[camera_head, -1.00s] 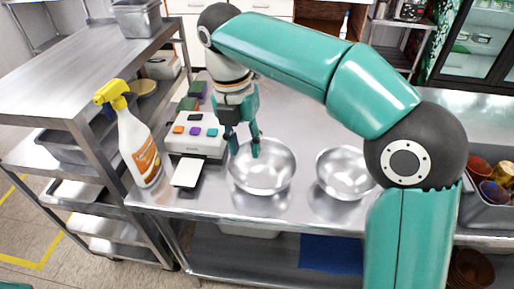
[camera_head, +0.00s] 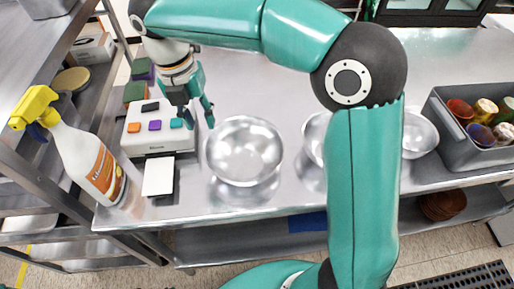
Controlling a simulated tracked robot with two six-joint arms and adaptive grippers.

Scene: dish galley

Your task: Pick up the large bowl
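The large bowl (camera_head: 245,151), shiny steel, stands upright on the steel counter in the middle of the head view. My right gripper (camera_head: 199,116) is just beyond its upper left rim, fingers pointing down and spread apart, with nothing seen between them. It appears clear of the bowl, though the exact gap is hard to judge. A second steel bowl (camera_head: 314,138) stands to the right, partly hidden behind my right arm. My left gripper is not in view.
A white device with coloured buttons (camera_head: 157,130) and a yellow-topped spray bottle (camera_head: 85,160) stand to the left. Right of my arm are another steel bowl (camera_head: 420,134) and a grey bin (camera_head: 447,128) holding coloured cups. The counter behind the bowls is clear.

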